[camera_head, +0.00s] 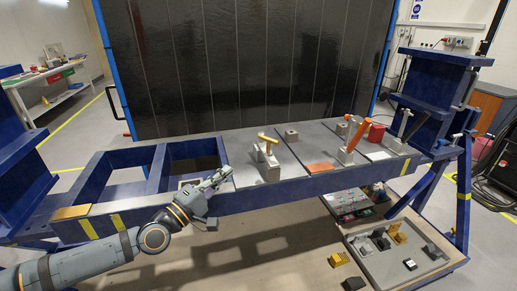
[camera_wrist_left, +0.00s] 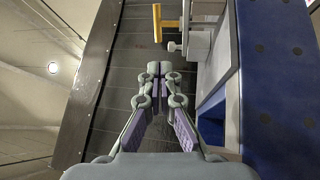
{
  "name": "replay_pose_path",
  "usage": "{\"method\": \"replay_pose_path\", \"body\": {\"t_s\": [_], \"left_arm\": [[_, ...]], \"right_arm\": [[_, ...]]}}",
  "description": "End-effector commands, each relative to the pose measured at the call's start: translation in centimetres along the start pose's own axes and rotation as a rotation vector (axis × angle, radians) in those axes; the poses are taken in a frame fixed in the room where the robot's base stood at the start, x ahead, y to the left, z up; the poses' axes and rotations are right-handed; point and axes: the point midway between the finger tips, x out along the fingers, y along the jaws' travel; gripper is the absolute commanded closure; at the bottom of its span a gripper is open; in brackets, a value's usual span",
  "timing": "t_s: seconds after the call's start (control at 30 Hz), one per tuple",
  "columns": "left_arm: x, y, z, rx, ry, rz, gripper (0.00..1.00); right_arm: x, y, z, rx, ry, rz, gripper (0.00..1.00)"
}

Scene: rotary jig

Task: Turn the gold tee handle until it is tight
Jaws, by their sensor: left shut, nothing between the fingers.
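The gold tee handle (camera_head: 268,138) sits at the top of a grey metal fixture (camera_head: 270,170) on the blue bench's grey plate. In the left wrist view the gold tee handle (camera_wrist_left: 157,23) shows as a yellow bar near the top, beside the grey fixture (camera_wrist_left: 197,45). My left gripper (camera_head: 224,173) is shut and empty, in front and to the left of the fixture, apart from the handle. Its closed fingertips (camera_wrist_left: 160,70) show below the handle in the wrist view. My right gripper is not in view.
Further right on the bench stand an orange lever (camera_head: 358,134) on a grey clamp, a red cup (camera_head: 376,133) and an orange plate (camera_head: 320,167). Open rectangular bays in the blue frame (camera_head: 108,180) lie to the left. A dark panel (camera_head: 250,65) rises behind.

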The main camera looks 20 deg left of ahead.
Motion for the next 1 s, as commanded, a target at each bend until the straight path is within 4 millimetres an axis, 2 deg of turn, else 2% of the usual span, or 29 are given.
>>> {"method": "replay_pose_path", "body": {"t_s": [0.23,0.47,0.67,0.7,0.87,1.0], "left_arm": [[0.2,0.4,-0.5,-0.017,0.017,0.006,1.0],[1.2,0.4,-1.1,-0.014,0.037,-0.002,1.0],[2.7,0.7,-0.3,-0.024,0.013,0.012,1.0],[3.2,1.1,-0.4,-0.021,0.015,0.012,1.0],[4.9,1.1,-0.4,-0.02,0.015,0.01,1.0],[7.3,1.2,-0.3,-0.021,0.013,0.011,1.0]], "right_arm": [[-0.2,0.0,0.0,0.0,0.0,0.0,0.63],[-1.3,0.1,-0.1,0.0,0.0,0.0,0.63],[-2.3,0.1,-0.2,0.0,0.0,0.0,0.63],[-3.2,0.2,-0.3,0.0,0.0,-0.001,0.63],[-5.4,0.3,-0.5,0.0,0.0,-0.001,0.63],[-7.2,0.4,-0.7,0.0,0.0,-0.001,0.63]]}}
